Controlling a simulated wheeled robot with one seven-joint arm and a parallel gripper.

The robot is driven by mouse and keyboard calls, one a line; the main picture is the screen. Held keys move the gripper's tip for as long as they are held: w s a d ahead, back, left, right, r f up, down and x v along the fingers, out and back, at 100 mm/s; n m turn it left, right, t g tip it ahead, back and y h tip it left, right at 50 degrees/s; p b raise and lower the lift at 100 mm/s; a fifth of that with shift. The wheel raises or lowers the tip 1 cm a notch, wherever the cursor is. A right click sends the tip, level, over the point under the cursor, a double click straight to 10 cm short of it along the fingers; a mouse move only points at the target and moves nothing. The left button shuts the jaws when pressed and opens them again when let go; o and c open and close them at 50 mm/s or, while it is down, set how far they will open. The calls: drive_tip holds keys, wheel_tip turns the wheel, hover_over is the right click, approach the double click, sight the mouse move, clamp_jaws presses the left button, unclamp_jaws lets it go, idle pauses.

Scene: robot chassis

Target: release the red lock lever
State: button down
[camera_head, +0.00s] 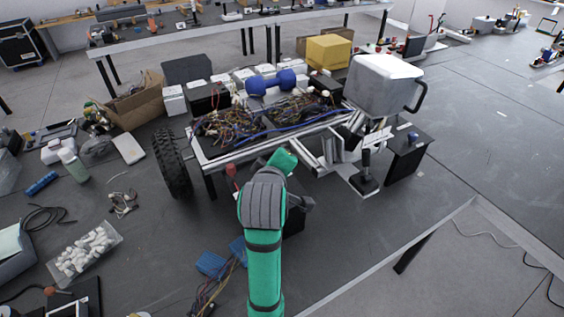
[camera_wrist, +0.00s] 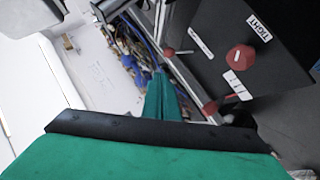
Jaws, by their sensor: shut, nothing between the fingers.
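A black panel (camera_wrist: 265,60) fills the upper right of the wrist view. It carries a white label reading "TIGHT" (camera_wrist: 259,25) and a red knob-like part (camera_wrist: 240,57). A second red part (camera_wrist: 210,107) sits at the panel's lower edge, partly hidden near my gripper. I cannot tell which red part is the lock lever. My gripper (camera_wrist: 163,78) is shut and empty, left of the panel and apart from the red knob. In the head view, a small red piece (camera_head: 231,170) shows just left of my wrist; my arm hides much of this area.
The chassis frame (camera_head: 240,146) carries tangled wires and a blue dumbbell (camera_head: 271,83). A black wheel (camera_head: 172,163) stands at its left. A grey canister (camera_head: 382,85) and a black joystick (camera_head: 365,172) are at the right. The table at far right is mostly clear.

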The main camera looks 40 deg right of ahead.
drive_tip(key=s+a+r, duration=0.2)
drive_tip(key=s+r, duration=0.1)
drive_tip(key=s, duration=0.1)
drive_tip(key=shift+a+r, duration=0.15)
drive_tip(key=shift+r, duration=0.2)
drive_tip(key=shift+s+a, duration=0.1)
drive_tip(key=shift+s, duration=0.05)
